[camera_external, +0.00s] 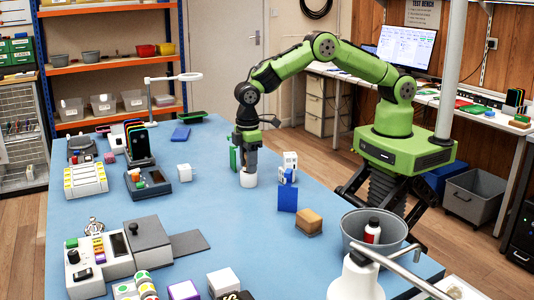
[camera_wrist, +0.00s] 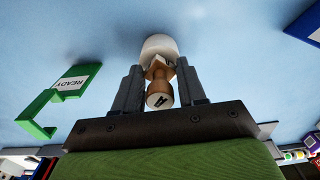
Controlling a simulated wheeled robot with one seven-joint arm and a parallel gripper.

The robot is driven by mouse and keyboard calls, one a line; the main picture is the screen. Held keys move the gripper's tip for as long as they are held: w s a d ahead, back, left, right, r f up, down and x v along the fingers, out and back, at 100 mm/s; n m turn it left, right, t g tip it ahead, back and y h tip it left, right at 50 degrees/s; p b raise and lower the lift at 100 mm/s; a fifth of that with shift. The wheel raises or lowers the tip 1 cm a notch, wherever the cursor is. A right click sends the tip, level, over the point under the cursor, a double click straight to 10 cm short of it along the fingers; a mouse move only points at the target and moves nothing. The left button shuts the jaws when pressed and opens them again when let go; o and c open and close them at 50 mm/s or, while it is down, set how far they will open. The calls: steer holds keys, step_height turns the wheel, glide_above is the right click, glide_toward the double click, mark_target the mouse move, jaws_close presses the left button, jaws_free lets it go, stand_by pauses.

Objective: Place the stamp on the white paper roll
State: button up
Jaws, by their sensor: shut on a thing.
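My gripper (camera_external: 247,162) points down over the middle of the blue table. In the wrist view my gripper (camera_wrist: 158,70) is shut on the stamp (camera_wrist: 160,90), which has a brown wooden handle and a pale end marked "A". The white paper roll (camera_external: 248,181) stands directly below the gripper in the external view. In the wrist view the white roll (camera_wrist: 158,46) shows just beyond the fingertips, in line with the stamp. I cannot tell whether the stamp touches the roll. The stamp is hidden by the fingers in the external view.
A green "READY" stand (camera_wrist: 70,90) is close to the left of the gripper. To the right are a blue panel (camera_external: 288,198) and a wooden block (camera_external: 309,220). A grey bucket (camera_external: 355,228) stands near the right edge. The table in front of the roll is clear.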

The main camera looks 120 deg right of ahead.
steer(key=shift+f, duration=0.1)
steer(key=o, duration=1)
steer(key=shift+f, duration=0.1)
